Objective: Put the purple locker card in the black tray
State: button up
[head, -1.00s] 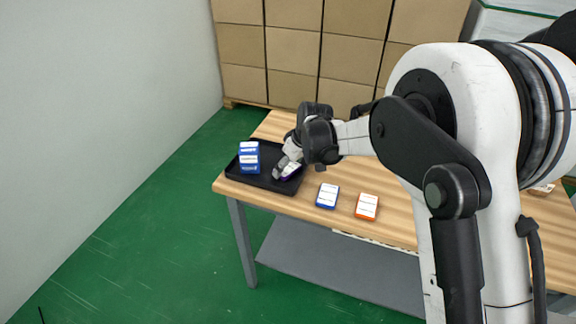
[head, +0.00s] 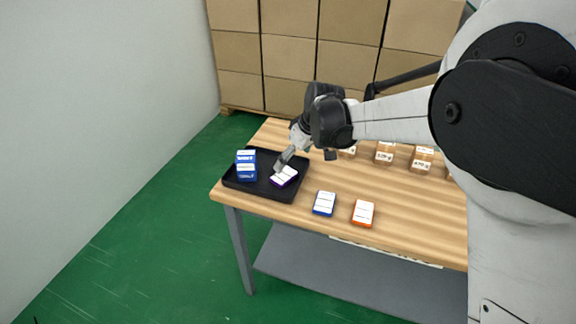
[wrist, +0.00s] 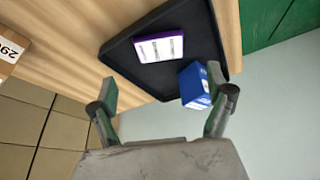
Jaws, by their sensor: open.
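The purple locker card (head: 284,176), with a white labelled top, lies in the right part of the black tray (head: 262,190). It also shows in the wrist view (wrist: 160,46), lying on the tray floor (wrist: 158,80). A blue-and-white item (head: 246,165) stands in the left part of the same tray and shows in the wrist view (wrist: 194,86). My gripper (head: 284,160) is above the tray's right part, near the purple card in the head view.
A blue card (head: 324,203) and an orange card (head: 363,213) lie on the wooden table right of the tray. Several labelled boxes (head: 384,153) stand farther back on the table. Stacked cartons (head: 290,55) are behind it. The table between tray and boxes is clear.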

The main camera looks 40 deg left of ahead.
jog(key=shift+v, duration=1.55)
jog(key=d+r+m+t, duration=0.2)
jog(key=d+r+m, duration=0.35)
jog(key=d, duration=0.95)
jog(key=d+r+m+t, duration=0.1)
jog(key=d+r+m, duration=0.1)
jog(key=d+r, duration=0.95)
jog(key=s+d+f+m+t+h, duration=0.1)
jog(key=s+d+f+m, duration=0.1)
jog(key=s+d, duration=0.4)
jog(key=s+d+f+m+t+h, duration=0.1)
jog(key=s+d+m, duration=0.3)
jog(key=d, duration=1.1)
jog(key=s+d+f+m+t+h, duration=0.1)
jog(key=s+d+f+m+h, duration=0.1)
jog(key=s+d, duration=0.6)
jog(key=d+f+m, duration=0.1)
jog(key=d, duration=0.1)
jog(key=shift+s+d+f+t, duration=0.25)
jog(key=shift+d+f+t, duration=0.05)
jog(key=shift+d, duration=0.05)
